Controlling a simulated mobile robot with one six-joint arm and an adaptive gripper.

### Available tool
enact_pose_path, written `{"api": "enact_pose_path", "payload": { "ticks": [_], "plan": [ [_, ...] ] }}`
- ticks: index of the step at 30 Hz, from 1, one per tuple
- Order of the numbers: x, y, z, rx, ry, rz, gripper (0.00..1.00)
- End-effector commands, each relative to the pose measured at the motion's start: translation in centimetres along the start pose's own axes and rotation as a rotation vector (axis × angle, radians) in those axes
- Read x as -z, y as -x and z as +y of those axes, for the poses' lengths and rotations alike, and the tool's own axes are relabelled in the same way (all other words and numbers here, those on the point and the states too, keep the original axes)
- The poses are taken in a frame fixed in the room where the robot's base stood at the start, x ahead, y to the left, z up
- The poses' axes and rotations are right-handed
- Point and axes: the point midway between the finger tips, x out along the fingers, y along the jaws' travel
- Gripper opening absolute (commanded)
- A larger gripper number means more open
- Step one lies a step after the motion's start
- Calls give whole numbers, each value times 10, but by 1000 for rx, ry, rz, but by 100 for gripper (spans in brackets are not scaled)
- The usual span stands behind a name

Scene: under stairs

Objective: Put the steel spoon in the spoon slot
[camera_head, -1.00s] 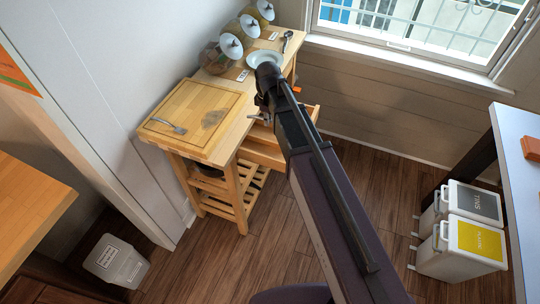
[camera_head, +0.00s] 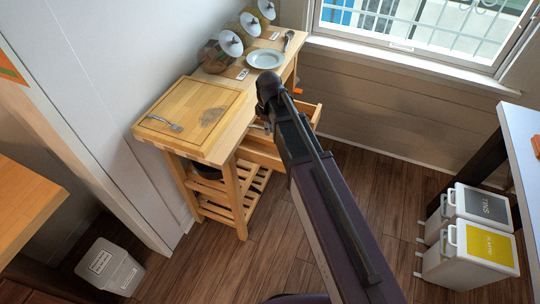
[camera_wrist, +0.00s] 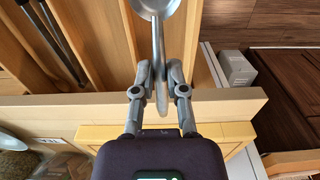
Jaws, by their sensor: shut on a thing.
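The steel spoon (camera_wrist: 157,8) is held in my gripper (camera_wrist: 160,76) in the wrist view. Its round bowl points to the top edge, where it is partly cut off, and its handle runs down between the two fingers. The spoon is over the open wooden drawer (camera_wrist: 100,101), which has slots split by wooden dividers. Dark utensils (camera_wrist: 62,42) lie in a slot at the left. I cannot tell how high the spoon is above the slots. In the head view the drawer (camera_head: 262,153) sticks out from the cart, and my arm hides most of the gripper.
The cart top holds a cutting board (camera_head: 190,112) with a fork (camera_head: 164,123), a white plate (camera_head: 264,59), several lidded jars (camera_head: 231,44) and another utensil (camera_head: 289,40). White bins (camera_head: 468,252) stand on the floor at the right. The floor in front is clear.

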Motion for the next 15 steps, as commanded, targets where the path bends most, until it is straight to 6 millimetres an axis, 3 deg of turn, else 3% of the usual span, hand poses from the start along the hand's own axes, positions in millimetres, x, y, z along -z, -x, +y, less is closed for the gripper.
{"api": "enact_pose_path", "payload": {
  "ticks": [1, 15],
  "plan": [
    [0, -10, 0, 0, 0, 0, 0],
    [0, -55, 0, 0, 1, 0, 0]
  ]
}}
